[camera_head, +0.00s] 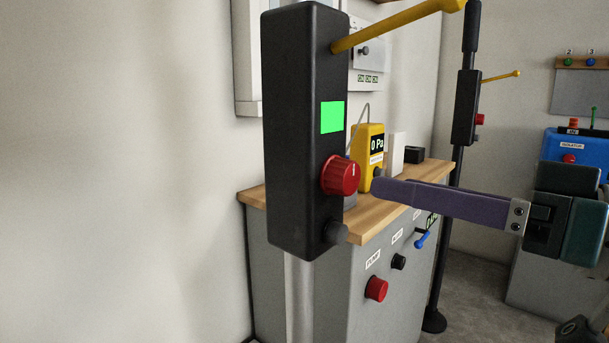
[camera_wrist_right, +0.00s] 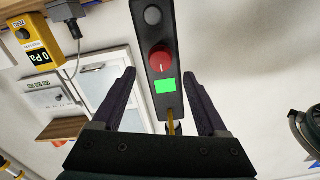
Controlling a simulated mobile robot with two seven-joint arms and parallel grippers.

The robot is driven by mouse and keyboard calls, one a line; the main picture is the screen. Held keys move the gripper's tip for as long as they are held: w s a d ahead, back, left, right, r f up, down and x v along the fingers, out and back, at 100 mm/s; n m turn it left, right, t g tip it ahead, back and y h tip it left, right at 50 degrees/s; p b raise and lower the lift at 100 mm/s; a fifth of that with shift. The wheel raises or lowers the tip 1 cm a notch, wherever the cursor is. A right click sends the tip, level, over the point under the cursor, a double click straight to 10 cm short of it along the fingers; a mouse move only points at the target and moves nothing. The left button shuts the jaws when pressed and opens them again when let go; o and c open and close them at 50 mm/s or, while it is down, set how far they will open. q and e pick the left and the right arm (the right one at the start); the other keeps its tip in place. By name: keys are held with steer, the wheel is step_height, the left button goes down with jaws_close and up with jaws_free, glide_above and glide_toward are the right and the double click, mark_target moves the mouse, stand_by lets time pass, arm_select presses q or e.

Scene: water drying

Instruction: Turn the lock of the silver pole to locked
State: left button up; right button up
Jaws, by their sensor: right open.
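The silver pole (camera_head: 299,295) stands upright near the left centre of the head view. A tall black box (camera_head: 290,120) is fixed to it, with a lit green square (camera_head: 332,117), a red knob (camera_head: 341,175) with a white mark, a dark button below and a yellow lever (camera_head: 395,27) at the top. The white mark is roughly upright in the head view. My right gripper (camera_head: 376,188) is open and empty, with its purple fingertips just right of the knob, apparently not touching it. In the wrist view, the red knob (camera_wrist_right: 161,60) lies between the spread fingers (camera_wrist_right: 158,77). My left gripper is out of view.
A grey cabinet with a wooden top (camera_head: 425,172) stands behind, carrying a yellow gauge (camera_head: 369,145) reading 0 Pa. A black pole (camera_head: 456,190) with a similar box stands farther right. A blue device (camera_head: 565,143) is at the right edge. A bare wall fills the left.

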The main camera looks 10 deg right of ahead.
mark_target(353, 179)
steer(key=x, duration=0.5)
steer(key=shift+w+a+p, duration=0.15)
steer(key=shift+p, duration=0.25)
jaws_close()
